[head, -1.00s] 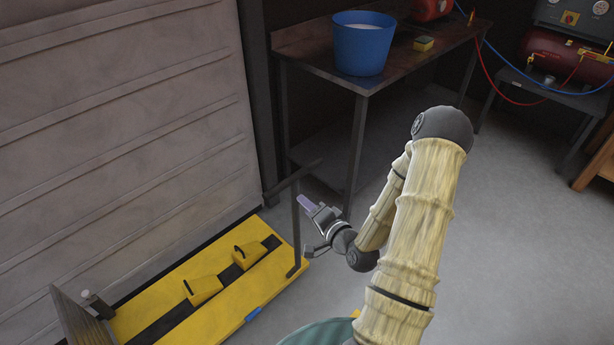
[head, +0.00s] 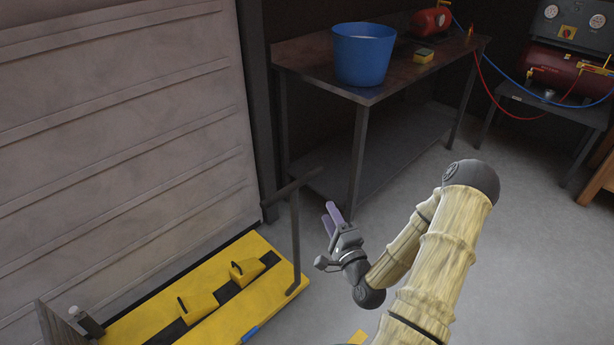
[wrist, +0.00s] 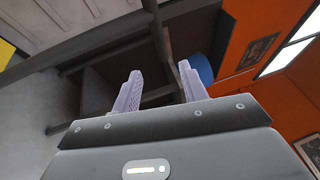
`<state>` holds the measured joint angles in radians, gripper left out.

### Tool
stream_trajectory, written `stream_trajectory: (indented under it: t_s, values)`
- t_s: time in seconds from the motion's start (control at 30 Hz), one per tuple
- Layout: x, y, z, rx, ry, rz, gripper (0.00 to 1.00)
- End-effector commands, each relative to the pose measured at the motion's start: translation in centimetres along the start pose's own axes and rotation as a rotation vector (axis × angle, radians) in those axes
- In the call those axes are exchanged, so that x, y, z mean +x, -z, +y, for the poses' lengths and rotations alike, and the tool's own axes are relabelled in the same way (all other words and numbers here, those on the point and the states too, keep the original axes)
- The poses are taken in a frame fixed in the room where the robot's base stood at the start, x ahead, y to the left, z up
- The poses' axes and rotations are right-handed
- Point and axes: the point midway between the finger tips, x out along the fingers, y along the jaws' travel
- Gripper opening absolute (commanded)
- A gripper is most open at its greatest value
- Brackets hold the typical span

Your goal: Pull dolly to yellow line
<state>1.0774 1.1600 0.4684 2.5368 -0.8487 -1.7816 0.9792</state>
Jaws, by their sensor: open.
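The dolly is a low yellow platform (head: 278,283) with a black strip and two yellow wedge-shaped chocks, lying along the grey panelled wall at lower left. A dark T-shaped handle (head: 295,235) stands up from its near right end, with its crossbar at the top. My gripper (head: 332,214) is open and empty, just right of the handle post in the head view, with its purple fingers pointing up. In the wrist view the dark handle bar (wrist: 95,42) crosses beyond the fingertips (wrist: 158,82); I see no contact. A small yellow patch (head: 357,338) at the bottom edge may be the yellow line.
A dark workbench (head: 362,93) with a blue bucket (head: 364,58) and a sponge (head: 424,56) stands behind the handle. A red compressor (head: 560,72) with hoses is on a stand at back right. Grey floor (head: 530,240) is clear on the right.

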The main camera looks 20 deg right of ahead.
Motion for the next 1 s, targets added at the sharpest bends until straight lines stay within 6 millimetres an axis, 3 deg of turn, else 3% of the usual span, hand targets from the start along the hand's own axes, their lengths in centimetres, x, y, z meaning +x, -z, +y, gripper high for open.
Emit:
stream_trajectory:
  t_s: [0.47, 1.0]
  values:
    - [1.9, -0.1, 0.5, -0.002, 0.001, -0.001, 0.43]
    - [11.7, -0.2, 0.0, 0.000, 0.001, -0.002, 0.43]
